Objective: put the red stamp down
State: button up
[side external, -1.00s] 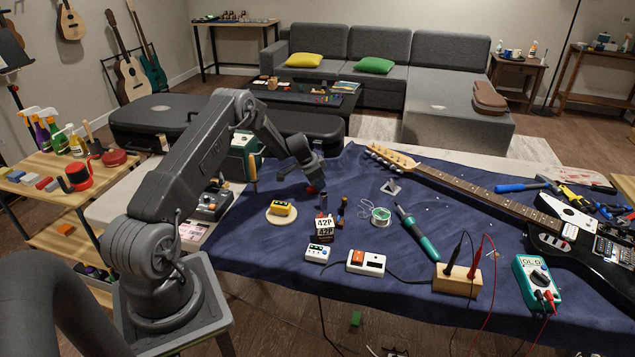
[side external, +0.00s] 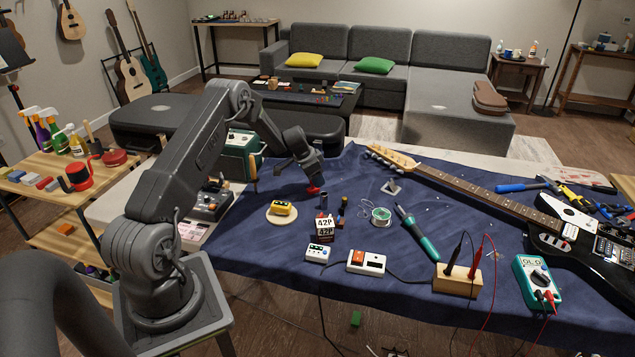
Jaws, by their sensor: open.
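The red stamp (side external: 313,190) shows as a small red piece at the tip of my gripper (side external: 314,181). It is low over the blue cloth (side external: 350,170) or on it; I cannot tell if it touches the cloth. My gripper points down just above the stamp, with its jaws open. The fingers are small and dark here, and they hide the upper part of the stamp. I cannot tell whether the fingers still touch it.
A yellow pedal (side external: 281,208) on a round pale disc stands front left of the stamp. An electric guitar (side external: 480,190) lies further right. Cloth behind the stamp is clear.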

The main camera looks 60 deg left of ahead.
jog(key=v, duration=0.9)
jog(key=s+d+r, duration=0.2)
jog(key=d+r, duration=0.7)
jog(key=d, duration=0.2)
jog(key=s+d+r, duration=0.2)
jog(key=d+r, duration=0.8)
jog(key=d, duration=0.1)
jog(key=s+d+r, duration=0.5)
jog(key=s+d, duration=0.4)
jog(key=d, duration=0.2)
jog(key=s+d, duration=0.3)
jog(key=s, duration=0.3)
jog(key=s+d+f+n+t, duration=0.1)
jog(key=s+d, duration=0.2)
jog(key=s, duration=0.4)
jog(key=shift+n, duration=0.3)
